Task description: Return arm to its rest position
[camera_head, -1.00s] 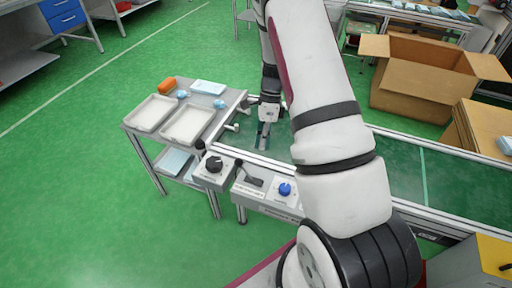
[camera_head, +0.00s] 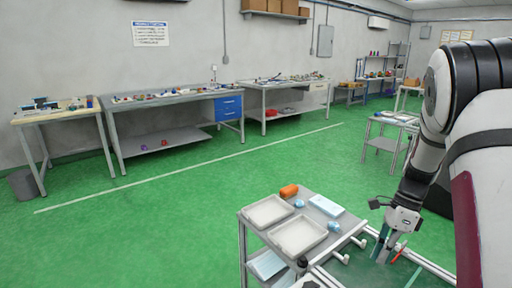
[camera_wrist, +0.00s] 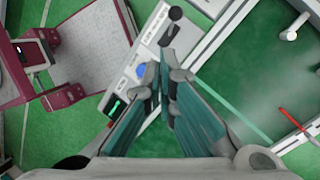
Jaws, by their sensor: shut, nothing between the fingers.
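My arm reaches in from the right edge of the head view. My gripper (camera_head: 381,254) hangs down over the green conveyor belt (camera_head: 412,277), just right of the cart. In the wrist view, the two teal fingers of my gripper (camera_wrist: 164,82) come together at the tips with nothing held. Beyond them are the control panel's blue knob (camera_wrist: 141,71), a black lever (camera_wrist: 175,14) and the green belt (camera_wrist: 262,62). How far the fingers are above these cannot be told.
A cart (camera_head: 243,234) holds two white trays, an orange item (camera_head: 289,191) and light-blue packs close left of my gripper. A thin red item (camera_wrist: 297,125) shows over the belt area. Workbenches (camera_head: 178,97) line the far wall. Open green floor lies between.

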